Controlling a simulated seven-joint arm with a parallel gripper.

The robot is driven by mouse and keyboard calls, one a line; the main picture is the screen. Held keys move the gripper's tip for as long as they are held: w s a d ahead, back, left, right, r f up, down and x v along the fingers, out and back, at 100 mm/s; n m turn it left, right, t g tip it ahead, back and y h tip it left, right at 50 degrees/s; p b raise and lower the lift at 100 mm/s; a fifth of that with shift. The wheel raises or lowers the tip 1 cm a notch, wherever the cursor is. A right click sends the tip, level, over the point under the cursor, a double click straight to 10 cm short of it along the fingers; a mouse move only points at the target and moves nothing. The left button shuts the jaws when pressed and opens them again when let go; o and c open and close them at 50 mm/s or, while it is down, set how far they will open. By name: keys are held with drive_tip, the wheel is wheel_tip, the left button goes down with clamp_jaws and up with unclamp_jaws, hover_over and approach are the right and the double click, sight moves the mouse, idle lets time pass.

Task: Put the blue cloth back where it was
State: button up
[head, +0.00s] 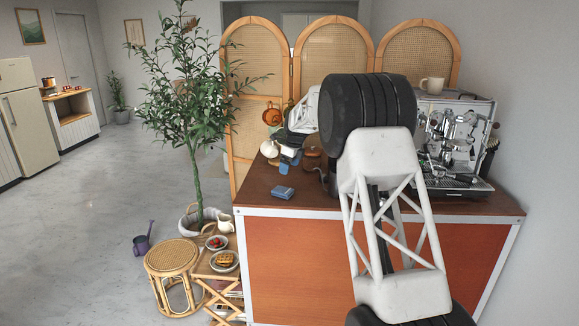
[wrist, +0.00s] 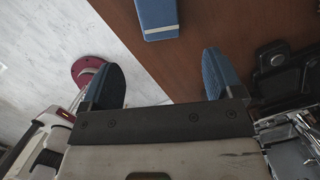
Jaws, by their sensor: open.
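The blue cloth (head: 283,192) lies folded, as a small flat rectangle with a pale stripe, on the brown counter top (head: 255,195) near its left front part. In the wrist view the cloth (wrist: 157,14) shows at the top, close to the counter's edge, and is partly cut off by the frame. My gripper (head: 288,158) has blue fingertips and hangs over the counter, behind the cloth in the head view. In the wrist view my gripper (wrist: 163,76) is open, with nothing between its fingers. The cloth is apart from the fingers, beyond the fingertips.
A white rounded pot (head: 269,149) and a brown container (head: 312,158) stand near my gripper. An espresso machine (head: 462,140) with a cup (head: 432,85) on top fills the right side. My arm hides the middle of the counter. A stool (head: 172,258) and plant stand left.

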drive_tip(key=shift+r, duration=0.1)
drive_tip(key=s+d+r+n, duration=0.4)
drive_tip(key=s+d+r, duration=0.2)
drive_tip(key=s, duration=0.6)
drive_tip(key=s+d+r+n+t+h, duration=0.1)
drive_tip(key=s+d+r+n, duration=0.2)
drive_tip(key=s+d+r, duration=0.55)
drive_tip(key=s+d+r+n, duration=0.4)
drive_tip(key=s, duration=1.1)
drive_tip(key=s+d+f+n, duration=0.3)
drive_tip(key=s, duration=1)
drive_tip(key=s+d+f+n, duration=0.3)
drive_tip(key=s+n, duration=0.1)
drive_tip(key=s, duration=1)
drive_tip(key=s+d+f+n+h, duration=0.1)
drive_tip(key=s+d+f+n, duration=0.2)
drive_tip(key=s, duration=1)
drive_tip(key=shift+s+d+f+n+t, duration=0.3)
drive_tip(key=shift+s+n+t, duration=0.1)
drive_tip(key=shift+n, duration=0.2)
